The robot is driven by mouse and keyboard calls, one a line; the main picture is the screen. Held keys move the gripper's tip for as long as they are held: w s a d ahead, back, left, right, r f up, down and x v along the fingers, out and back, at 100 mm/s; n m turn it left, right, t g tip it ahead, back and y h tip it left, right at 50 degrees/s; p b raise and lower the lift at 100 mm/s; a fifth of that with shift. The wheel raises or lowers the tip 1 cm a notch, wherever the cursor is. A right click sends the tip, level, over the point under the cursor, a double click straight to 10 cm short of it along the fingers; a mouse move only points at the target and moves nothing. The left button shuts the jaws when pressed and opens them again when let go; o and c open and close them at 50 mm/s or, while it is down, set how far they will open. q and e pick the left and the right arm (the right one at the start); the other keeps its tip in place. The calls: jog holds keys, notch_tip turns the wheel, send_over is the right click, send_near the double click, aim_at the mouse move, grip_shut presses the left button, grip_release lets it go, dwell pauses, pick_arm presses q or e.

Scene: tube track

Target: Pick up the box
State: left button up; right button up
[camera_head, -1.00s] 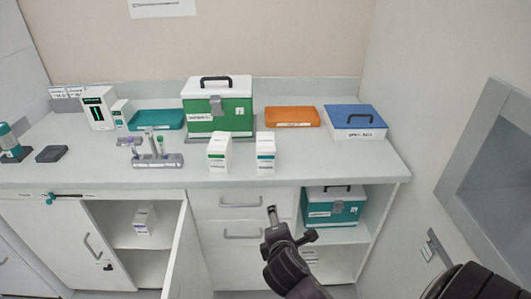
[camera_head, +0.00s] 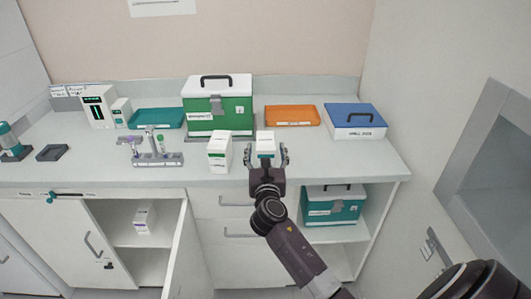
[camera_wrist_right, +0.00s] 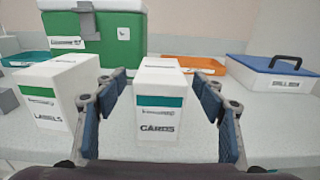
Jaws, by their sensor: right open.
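Two small white boxes stand upright near the counter's front edge. The box marked CARDS (camera_head: 265,142), with a dark teal band, is the right one; it also shows in the right wrist view (camera_wrist_right: 160,100). My right gripper (camera_head: 268,153) is open, with its fingers to either side of the CARDS box; in the right wrist view the fingers (camera_wrist_right: 160,112) show gaps to the box. The box marked LABELS (camera_head: 219,152), with a green band, stands just left of the gripper, close to its left finger, and shows in the right wrist view (camera_wrist_right: 58,100). My left gripper is out of view.
A green case (camera_head: 218,106) with a white lid stands behind the boxes. An orange tray (camera_head: 292,123) and a blue-lidded box (camera_head: 355,132) are at the back right. A tube rack (camera_head: 157,160) stands left. A cabinet door (camera_head: 188,250) hangs open below.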

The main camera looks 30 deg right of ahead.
aim_at(265, 140)
jog(key=x, duration=0.4)
jog(key=shift+w+f, duration=0.15)
jog(key=shift+f, duration=0.05)
jog(key=c, duration=1.2)
jog(key=shift+c, duration=0.6)
jog(key=shift+r, duration=0.15)
